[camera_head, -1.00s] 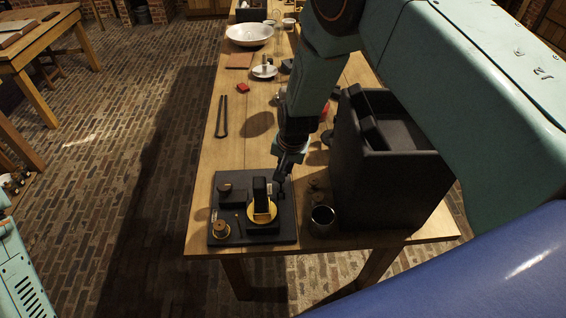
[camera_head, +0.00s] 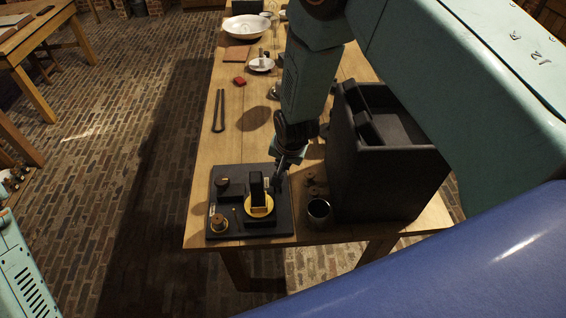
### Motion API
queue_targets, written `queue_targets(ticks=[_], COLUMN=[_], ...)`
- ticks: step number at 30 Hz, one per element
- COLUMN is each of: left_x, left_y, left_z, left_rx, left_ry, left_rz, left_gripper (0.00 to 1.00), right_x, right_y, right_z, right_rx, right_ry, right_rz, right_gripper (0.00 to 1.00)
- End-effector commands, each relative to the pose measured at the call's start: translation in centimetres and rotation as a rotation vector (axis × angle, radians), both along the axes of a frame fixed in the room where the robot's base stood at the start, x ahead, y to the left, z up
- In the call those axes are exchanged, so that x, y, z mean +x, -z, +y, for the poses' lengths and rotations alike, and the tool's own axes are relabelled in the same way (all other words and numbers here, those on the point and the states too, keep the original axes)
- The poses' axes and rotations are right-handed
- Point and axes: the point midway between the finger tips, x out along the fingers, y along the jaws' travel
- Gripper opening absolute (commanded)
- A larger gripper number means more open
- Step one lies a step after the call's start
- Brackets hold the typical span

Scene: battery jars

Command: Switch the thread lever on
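A dark board (camera_head: 222,234) lies at the near end of the wooden table. On it stands an upright black lever-like piece (camera_head: 257,187) on a round yellow base (camera_head: 260,208). I cannot tell for sure whether this is the thread lever or which setting it is in. My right gripper (camera_head: 277,183) points down just right of the black piece, close to it. Contact cannot be made out. Its fingers are dark and small, so their opening is unclear. My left gripper is not in view.
The board also carries a brass-coloured knob (camera_head: 219,223) and a low dark block (camera_head: 229,190). A tall black box (camera_head: 385,185) and a metal cup (camera_head: 319,209) stand to the right. Black tongs (camera_head: 219,111), a red block (camera_head: 239,81) and a white bowl (camera_head: 247,27) lie farther back.

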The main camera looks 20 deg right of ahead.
Motion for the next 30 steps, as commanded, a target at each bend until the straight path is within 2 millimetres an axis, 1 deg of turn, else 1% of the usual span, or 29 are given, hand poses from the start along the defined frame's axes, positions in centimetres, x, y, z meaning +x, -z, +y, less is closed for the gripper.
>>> queue_targets(ticks=[10,14,19,24,29,30], left_x=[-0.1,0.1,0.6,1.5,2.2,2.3], left_y=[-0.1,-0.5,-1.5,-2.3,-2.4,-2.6], left_z=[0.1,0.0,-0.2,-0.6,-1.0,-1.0], left_rx=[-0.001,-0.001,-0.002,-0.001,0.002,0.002], left_ry=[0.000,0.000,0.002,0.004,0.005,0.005], left_rz=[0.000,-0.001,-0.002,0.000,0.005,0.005], left_gripper=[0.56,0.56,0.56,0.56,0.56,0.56], right_x=[0.0,0.2,1.0,2.0,0.9,0.5], right_y=[-0.2,-0.7,-2.1,-3.3,-5.3,-6.1], right_z=[0.1,-0.2,-1.1,-2.2,-2.3,-2.2], right_rx=[-0.001,0.000,-0.001,-0.001,0.000,0.000], right_ry=[0.001,0.001,0.002,0.000,-0.001,-0.001], right_rz=[0.000,-0.001,-0.004,-0.003,0.004,0.004], right_gripper=[0.00,0.00,0.00,0.00,0.00,0.00])
